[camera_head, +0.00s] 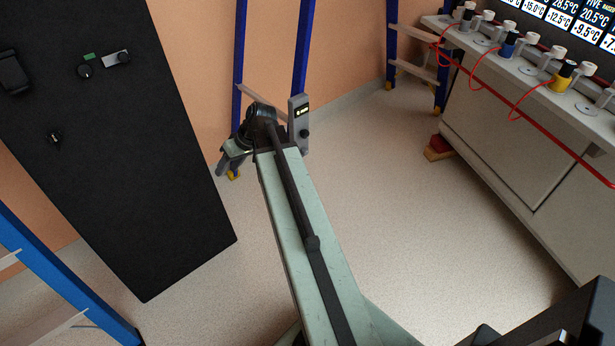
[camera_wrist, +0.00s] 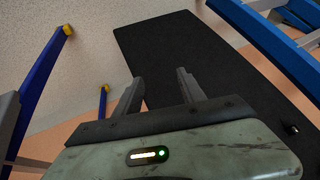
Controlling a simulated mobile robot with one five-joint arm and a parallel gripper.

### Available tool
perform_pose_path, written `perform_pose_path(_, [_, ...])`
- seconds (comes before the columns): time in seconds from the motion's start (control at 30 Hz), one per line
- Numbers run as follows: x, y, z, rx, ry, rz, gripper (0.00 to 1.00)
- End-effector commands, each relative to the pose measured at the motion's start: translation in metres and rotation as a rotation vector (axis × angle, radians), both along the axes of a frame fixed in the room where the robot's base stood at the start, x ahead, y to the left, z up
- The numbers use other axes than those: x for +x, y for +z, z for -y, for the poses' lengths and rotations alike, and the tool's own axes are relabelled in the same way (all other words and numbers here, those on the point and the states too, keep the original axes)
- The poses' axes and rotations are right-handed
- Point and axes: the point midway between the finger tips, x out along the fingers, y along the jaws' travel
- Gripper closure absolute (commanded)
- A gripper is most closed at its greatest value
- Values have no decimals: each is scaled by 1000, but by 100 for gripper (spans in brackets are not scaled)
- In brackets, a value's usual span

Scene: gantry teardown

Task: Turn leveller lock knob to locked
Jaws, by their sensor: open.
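My gripper (camera_head: 223,168) is at the far end of my arm in the head view, in front of the blue ladder's foot. In the wrist view my gripper (camera_wrist: 160,78) is open, with nothing between its jaws, and the black panel (camera_wrist: 165,50) lies beyond them. On that panel (camera_head: 150,180), the head view shows a round dark knob (camera_head: 85,71) under a green mark and a lower knob (camera_head: 55,138). A small knob (camera_wrist: 292,128) shows at the right in the wrist view. No label is readable, so I cannot tell which is the leveller lock knob.
A blue ladder (camera_head: 239,45) stands behind my gripper, and another (camera_head: 60,275) is at lower left. A bench (camera_head: 530,130) with coloured plugs and red cables fills the right. The floor (camera_head: 410,200) between my arm and the bench is clear.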

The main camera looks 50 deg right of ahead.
Motion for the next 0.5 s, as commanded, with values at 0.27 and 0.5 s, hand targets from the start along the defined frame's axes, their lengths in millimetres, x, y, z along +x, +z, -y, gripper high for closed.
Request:
perform_pose_path(0.27, [-11, -121, 203, 1, -165, 404, 53])
perform_pose_path(0.5, [-63, -151, 333, -101, -300, 648, 53])
